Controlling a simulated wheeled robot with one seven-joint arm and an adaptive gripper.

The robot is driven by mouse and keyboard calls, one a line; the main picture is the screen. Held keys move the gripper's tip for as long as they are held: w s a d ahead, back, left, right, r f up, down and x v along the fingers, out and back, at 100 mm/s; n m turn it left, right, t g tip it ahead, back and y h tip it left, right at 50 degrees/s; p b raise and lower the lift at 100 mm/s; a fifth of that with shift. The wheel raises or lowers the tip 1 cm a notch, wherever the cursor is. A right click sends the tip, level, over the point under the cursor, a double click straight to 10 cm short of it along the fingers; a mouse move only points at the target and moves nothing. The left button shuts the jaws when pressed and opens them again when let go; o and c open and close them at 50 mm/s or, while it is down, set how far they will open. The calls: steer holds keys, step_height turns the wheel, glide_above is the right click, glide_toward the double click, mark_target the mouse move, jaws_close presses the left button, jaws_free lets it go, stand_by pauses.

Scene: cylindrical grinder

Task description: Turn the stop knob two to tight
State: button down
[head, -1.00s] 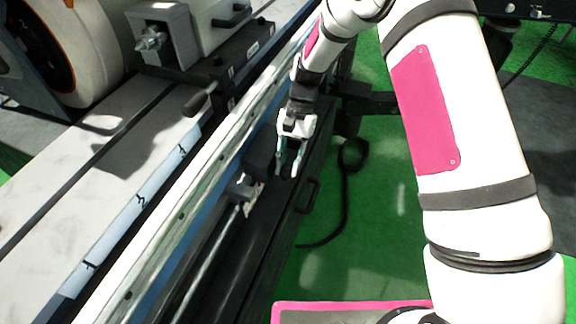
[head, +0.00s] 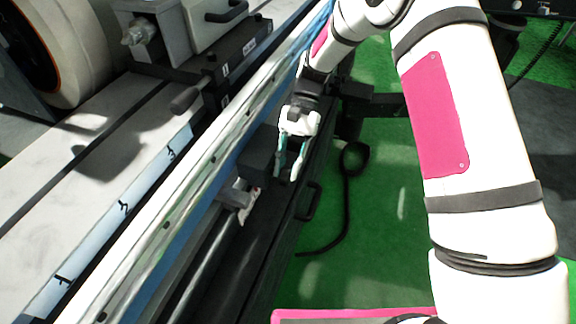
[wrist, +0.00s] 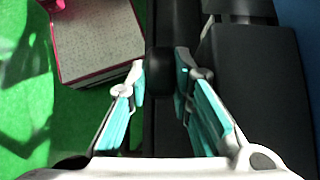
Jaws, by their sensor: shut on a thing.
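The stop knob two shows in the wrist view as a dark round knob (wrist: 160,71) between my fingertips, beside a black block. My gripper (wrist: 161,75) has its two teal-lined fingers on either side of the knob and is shut on it. In the head view my gripper (head: 287,172) points down at the grinder's front side, just right of the black block (head: 257,155). The knob is hard to make out there, dark against dark. I cannot tell how far it is turned.
The grinder's long pale rail (head: 165,212) and table run diagonally on the left. A silver fitting (head: 238,196) and rod lie below the block. A black handle (head: 307,201) is on the front panel. A black cable (head: 346,205) lies on the open green floor.

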steer(key=c, duration=1.7)
jaws_free()
steer(key=v, duration=1.1)
steer(key=shift+w, duration=0.2)
steer(key=shift+w+d+r, duration=0.15)
steer(key=shift+w+r, duration=0.05)
steer(key=shift+r, duration=0.15)
